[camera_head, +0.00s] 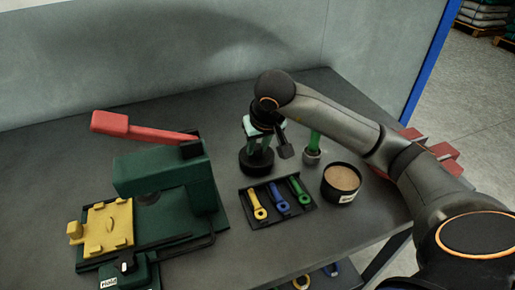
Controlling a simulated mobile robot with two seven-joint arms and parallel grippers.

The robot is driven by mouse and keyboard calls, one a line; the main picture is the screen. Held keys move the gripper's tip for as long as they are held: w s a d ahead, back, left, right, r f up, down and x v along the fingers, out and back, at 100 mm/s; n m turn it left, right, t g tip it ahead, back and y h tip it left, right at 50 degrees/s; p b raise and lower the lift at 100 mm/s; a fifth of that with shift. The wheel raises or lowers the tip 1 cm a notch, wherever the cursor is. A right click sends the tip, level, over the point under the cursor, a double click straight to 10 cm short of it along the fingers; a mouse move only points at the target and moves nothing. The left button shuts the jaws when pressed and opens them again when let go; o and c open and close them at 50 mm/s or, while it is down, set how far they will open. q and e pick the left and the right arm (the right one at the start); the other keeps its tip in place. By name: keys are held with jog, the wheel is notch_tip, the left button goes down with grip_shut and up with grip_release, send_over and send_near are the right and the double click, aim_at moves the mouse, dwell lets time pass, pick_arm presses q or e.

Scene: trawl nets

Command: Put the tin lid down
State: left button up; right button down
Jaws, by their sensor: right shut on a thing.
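My right gripper (258,142) reaches over the back middle of the table and points down. It is shut on a dark round piece, which looks like the tin lid (256,163). The lid is at or just above the tabletop; I cannot tell whether it touches. An open dark tin (341,183) with light brown contents and a white label stands to the right of the lid, apart from it. My left gripper is not in view.
A black tray (283,224) with yellow, blue and green tools lies just in front of the lid. A small pot (312,156) with a green handle stands between lid and tin. A green press (165,175) with a red lever fills the left.

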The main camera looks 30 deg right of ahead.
jog(key=shift+f, duration=0.55)
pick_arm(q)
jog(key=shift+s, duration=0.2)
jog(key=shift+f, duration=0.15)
pick_arm(e)
jog(key=shift+f, duration=0.2)
jog(key=c, duration=0.7)
grip_release()
jog(key=shift+o, duration=0.2)
jog(key=shift+r, duration=0.4)
pick_arm(q)
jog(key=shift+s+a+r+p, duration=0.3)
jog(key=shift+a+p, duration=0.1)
jog(key=shift+p, duration=0.1)
pick_arm(e)
jog(key=v, duration=1.1)
jog(key=shift+s+r, duration=0.25)
jog(key=shift+s, duration=0.1)
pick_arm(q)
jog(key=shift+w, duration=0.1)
pick_arm(e)
jog(key=shift+a, duration=0.1)
